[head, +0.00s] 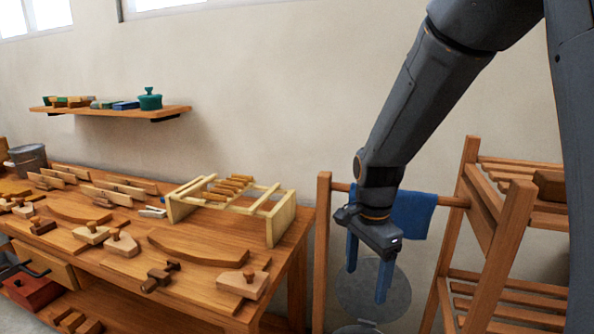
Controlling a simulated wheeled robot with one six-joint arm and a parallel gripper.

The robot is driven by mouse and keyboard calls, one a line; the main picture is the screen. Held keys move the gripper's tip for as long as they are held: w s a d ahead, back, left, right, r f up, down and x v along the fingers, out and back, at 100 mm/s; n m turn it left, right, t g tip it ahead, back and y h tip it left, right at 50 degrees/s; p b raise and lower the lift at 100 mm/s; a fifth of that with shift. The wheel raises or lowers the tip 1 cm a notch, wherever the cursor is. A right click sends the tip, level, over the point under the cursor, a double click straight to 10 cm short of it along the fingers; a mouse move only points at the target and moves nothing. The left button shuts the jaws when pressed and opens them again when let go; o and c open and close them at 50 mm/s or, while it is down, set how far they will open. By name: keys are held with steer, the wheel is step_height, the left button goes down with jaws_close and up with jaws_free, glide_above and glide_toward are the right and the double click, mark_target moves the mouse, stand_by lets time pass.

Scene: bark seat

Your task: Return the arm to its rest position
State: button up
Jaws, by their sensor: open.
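My gripper (367,271) hangs from my dark grey arm at the right of the head view, its two blue fingers pointing down and apart. It is open, and nothing shows between the fingers. It is to the right of the workbench, in front of a wooden rail with a blue cloth (412,214) over it. In the picture, the fingers overlap a grey round metal lid or bin (392,300) lower down; I cannot tell the distance between them.
A wooden workbench (210,295) at the left carries a pale wooden frame (282,215), curved wood pieces and several wooden tools. A wooden rack (497,262) stands at the right. A wall shelf (95,109) holds a green pot (150,101).

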steer(key=s+d+f+n+t, duration=0.1)
steer(key=s+d+n, duration=0.3)
steer(key=s+n, duration=0.7)
steer(key=shift+d+f+n, duration=0.15)
steer(key=shift+f+n, duration=0.25)
steer(key=shift+n, duration=0.1)
steer(key=shift+s+f+n, duration=0.1)
steer(key=shift+s+n, duration=0.5)
steer(key=shift+c, duration=0.4)
